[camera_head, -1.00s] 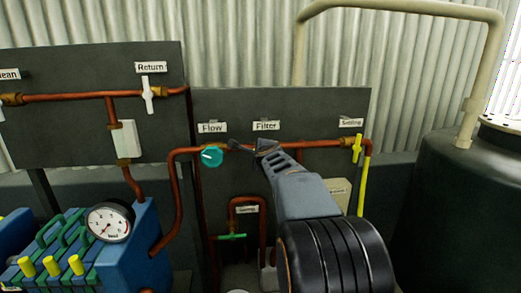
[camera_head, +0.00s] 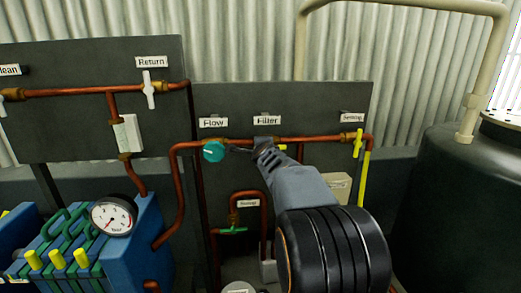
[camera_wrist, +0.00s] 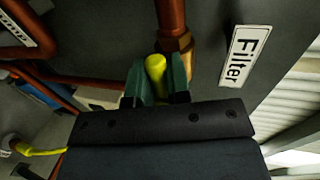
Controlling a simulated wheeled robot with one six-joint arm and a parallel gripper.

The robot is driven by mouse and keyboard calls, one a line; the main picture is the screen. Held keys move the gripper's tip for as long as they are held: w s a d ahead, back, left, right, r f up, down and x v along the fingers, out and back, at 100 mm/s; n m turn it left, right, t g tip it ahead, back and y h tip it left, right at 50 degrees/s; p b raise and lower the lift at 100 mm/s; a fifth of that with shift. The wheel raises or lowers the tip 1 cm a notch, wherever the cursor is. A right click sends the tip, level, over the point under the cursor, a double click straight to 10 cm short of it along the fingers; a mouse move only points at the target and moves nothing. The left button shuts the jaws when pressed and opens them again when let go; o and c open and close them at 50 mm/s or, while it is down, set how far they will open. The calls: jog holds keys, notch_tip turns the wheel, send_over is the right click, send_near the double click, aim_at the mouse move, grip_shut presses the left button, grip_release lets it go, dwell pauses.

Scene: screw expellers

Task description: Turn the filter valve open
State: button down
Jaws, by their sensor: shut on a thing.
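The Filter label (camera_head: 267,120) is on the dark panel above the copper pipe. Below it, my gripper (camera_head: 259,147) reaches up to the pipe and hides most of the filter valve. A small bit of the yellow valve handle (camera_head: 283,147) shows just right of my fingers. In the wrist view, my gripper's green fingers (camera_wrist: 155,88) are shut on the yellow handle (camera_wrist: 155,68), one on each side. The brass valve body (camera_wrist: 178,52) on the pipe is beside the handle, and the Filter label (camera_wrist: 245,55) is to the right. The handle's exact angle is hard to tell.
The teal Flow knob (camera_head: 213,151) is close left of my fingers. A yellow-handled valve (camera_head: 358,143) is on the right end of the pipe. A green-handled valve (camera_head: 232,229) sits lower down. A pressure gauge (camera_head: 112,216) stands at the left.

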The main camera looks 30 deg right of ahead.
jog(key=c, duration=1.1)
grip_release()
jog(key=shift+s, duration=0.1)
jog(key=p+v, duration=0.4)
jog(key=v, duration=0.9)
jog(key=shift+s+a+r, duration=0.1)
jog(key=shift+s+a, duration=0.1)
jog(key=shift+s, duration=0.1)
